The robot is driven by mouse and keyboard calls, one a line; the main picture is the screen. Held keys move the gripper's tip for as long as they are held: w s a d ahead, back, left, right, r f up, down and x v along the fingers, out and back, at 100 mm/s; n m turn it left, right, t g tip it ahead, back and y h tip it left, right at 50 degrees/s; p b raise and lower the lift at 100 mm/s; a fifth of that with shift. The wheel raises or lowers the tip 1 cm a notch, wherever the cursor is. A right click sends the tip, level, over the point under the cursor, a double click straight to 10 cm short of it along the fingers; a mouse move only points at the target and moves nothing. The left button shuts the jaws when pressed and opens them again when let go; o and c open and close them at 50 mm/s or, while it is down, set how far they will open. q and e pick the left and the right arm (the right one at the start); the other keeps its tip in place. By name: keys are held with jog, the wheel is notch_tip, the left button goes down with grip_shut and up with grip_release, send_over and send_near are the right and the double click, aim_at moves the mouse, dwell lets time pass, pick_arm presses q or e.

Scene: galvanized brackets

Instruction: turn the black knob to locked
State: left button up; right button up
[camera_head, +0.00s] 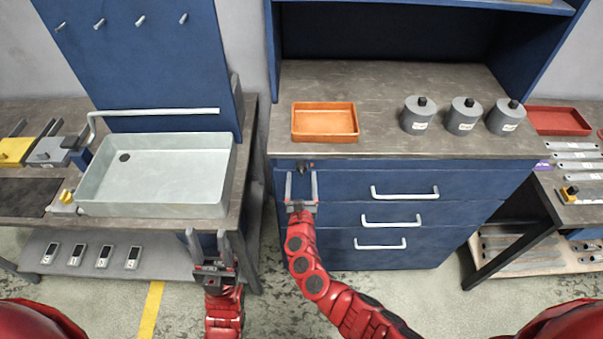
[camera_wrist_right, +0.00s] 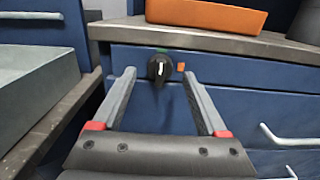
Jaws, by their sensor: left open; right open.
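The black knob (camera_head: 304,166) is on the blue cabinet front, near the left end of the top panel. In the right wrist view the knob (camera_wrist_right: 160,68) shows a white line that stands nearly upright. A green mark (camera_wrist_right: 163,50) is above it and an orange mark (camera_wrist_right: 181,67) is to its right. My right gripper (camera_head: 301,185) is open and empty, just in front of and below the knob. In the right wrist view its fingers (camera_wrist_right: 160,85) stand apart on either side of the knob, not touching it. My left gripper (camera_head: 206,248) is open and empty, low before the left bench.
An orange tray (camera_head: 325,138) sits on the cabinet top above the knob, with several grey canisters (camera_head: 420,116) to its right. Drawer handles (camera_head: 405,192) stick out to the right of my right gripper. A pale sink basin (camera_head: 155,210) is on the left bench.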

jog(key=shift+w+f, duration=0.1)
jog(key=shift+w, duration=0.95)
grip_shut()
